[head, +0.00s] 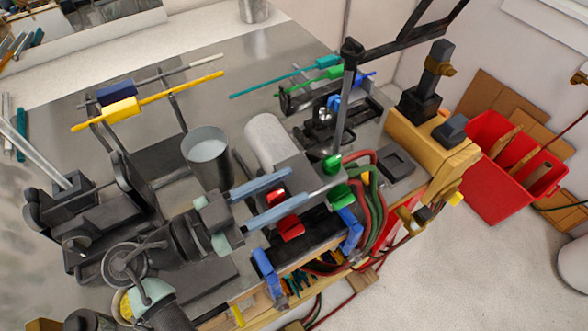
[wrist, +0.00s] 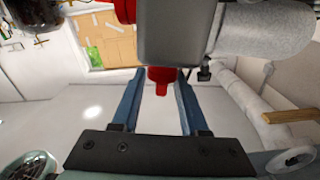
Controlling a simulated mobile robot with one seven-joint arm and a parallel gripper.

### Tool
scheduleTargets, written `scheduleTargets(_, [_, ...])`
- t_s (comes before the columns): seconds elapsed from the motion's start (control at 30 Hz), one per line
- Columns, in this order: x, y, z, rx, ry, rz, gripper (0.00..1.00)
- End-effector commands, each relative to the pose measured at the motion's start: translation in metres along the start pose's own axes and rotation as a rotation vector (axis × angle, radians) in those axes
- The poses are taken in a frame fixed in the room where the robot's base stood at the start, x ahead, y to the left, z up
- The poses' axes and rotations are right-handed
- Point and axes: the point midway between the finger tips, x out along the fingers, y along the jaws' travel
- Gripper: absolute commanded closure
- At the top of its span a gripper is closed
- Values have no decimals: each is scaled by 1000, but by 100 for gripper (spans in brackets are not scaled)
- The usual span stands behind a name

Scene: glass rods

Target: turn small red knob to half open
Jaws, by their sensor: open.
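The small red knob (wrist: 162,78) hangs below a grey block in the wrist view, between my two fingers with a gap on each side. My gripper (wrist: 157,75) is open, and its blue-grey fingers reach along both sides of the knob. In the head view, my gripper (head: 297,185) points right over the front of the torch bench. Two red parts show there: one (head: 276,199) between the fingers, partly covered, and one (head: 291,228) just below the lower finger. The knob's turn angle is hard to tell.
A grey block (wrist: 175,35) and a light cylinder (wrist: 265,42) are close above the fingers. Green knobs (head: 333,165), blue knobs (head: 348,215) and red and green hoses (head: 377,205) crowd the right side. A metal cup (head: 206,152) stands behind my wrist.

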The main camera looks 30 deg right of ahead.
Motion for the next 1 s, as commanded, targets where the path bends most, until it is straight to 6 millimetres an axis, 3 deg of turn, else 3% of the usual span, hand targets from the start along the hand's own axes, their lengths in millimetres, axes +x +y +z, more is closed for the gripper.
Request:
scheduleTargets(0.2, [19,0,-1,-1,0,-1,56])
scheduleTargets(0.5, [22,0,1,-1,0,-1,56])
scheduleTargets(0.77, [21,0,1,-1,0,-1,100])
scheduleTargets(1.0, [21,0,0,0,-1,-1,100])
